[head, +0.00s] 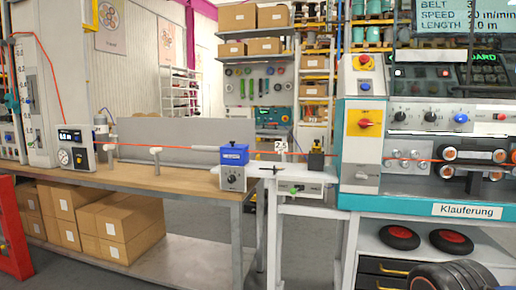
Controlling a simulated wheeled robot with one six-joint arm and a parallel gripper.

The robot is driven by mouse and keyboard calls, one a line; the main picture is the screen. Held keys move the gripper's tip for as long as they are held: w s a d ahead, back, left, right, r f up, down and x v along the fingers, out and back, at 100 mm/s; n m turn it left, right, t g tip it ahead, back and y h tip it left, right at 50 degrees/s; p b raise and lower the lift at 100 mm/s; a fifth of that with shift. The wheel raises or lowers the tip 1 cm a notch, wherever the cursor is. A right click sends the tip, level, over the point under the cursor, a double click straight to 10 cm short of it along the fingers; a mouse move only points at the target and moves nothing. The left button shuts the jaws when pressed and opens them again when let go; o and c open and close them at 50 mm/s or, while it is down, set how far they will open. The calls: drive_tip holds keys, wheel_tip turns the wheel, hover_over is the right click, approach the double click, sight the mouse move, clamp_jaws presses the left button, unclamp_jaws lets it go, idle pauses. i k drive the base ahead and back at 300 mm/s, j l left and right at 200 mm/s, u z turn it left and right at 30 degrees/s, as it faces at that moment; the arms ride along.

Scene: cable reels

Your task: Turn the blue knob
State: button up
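The blue knob (460,118) is a small round knob on the light front panel of the machine at the right in the head view. The way the blue knob is turned is too small to tell. Nothing covers it. My gripper is not in view.
A teal machine bench labelled "Klauferung" (466,211) stands below the panel, with red-centred black wheels (399,237) underneath. A wooden table (180,180) stands left, with cardboard boxes (120,222) below. An orange cable (190,148) runs across. Grey floor shows between the tables.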

sight(460, 118)
drive_tip(key=z, duration=1.55)
